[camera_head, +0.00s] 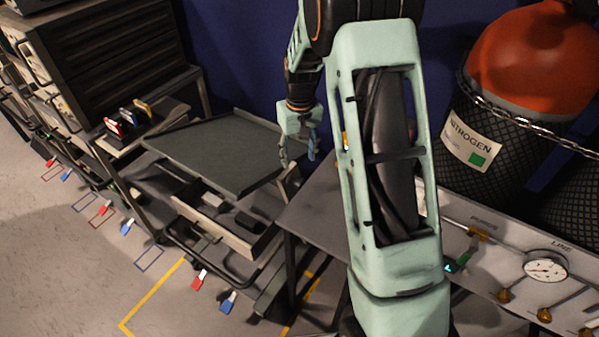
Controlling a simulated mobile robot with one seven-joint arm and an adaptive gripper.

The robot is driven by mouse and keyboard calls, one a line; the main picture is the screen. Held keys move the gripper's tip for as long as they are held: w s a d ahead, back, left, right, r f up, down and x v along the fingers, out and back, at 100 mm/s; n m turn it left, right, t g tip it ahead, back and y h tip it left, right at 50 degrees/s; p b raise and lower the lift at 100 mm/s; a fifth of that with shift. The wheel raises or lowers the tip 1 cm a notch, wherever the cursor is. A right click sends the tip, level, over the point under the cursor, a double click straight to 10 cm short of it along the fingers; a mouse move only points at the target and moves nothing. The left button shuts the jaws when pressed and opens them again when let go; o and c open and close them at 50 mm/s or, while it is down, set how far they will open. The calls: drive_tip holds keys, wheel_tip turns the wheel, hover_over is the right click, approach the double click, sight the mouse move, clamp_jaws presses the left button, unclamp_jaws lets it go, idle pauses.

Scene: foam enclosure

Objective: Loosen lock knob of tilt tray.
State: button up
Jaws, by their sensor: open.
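The tilt tray (215,150) is a dark grey-green, low-rimmed plate on a cart, tilted, left of the middle of the head view. My gripper (297,160) hangs at the tray's right end, with its fingers apart and pointing down. Nothing shows between the fingers. I cannot tell whether they touch the tray or anything beside it. I cannot make out the lock knob; it may be hidden near the gripper or under the tray's right edge.
A grey table (312,215) stands right of the cart. A red-topped nitrogen cylinder (535,60) and a panel with a pressure gauge (545,267) are at the right. A dark cabinet (105,60) stands at the back left.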

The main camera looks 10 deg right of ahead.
sight(299, 179)
drive_tip(key=f+n+p, duration=0.1)
drive_tip(key=f+n, duration=0.1)
drive_tip(key=f, duration=0.1)
drive_tip(key=f+n+p, duration=0.1)
drive_tip(key=f+n, duration=0.1)
drive_tip(key=f, duration=0.2)
drive_tip(key=f+n+g+p, duration=0.1)
drive_tip(key=f+n, duration=0.2)
drive_tip(key=shift+w+d+f, duration=0.15)
drive_tip(key=shift+w+f, duration=0.05)
drive_tip(key=shift+f, duration=0.15)
drive_tip(key=shift+c, duration=0.4)
drive_tip(key=c, duration=1.1)
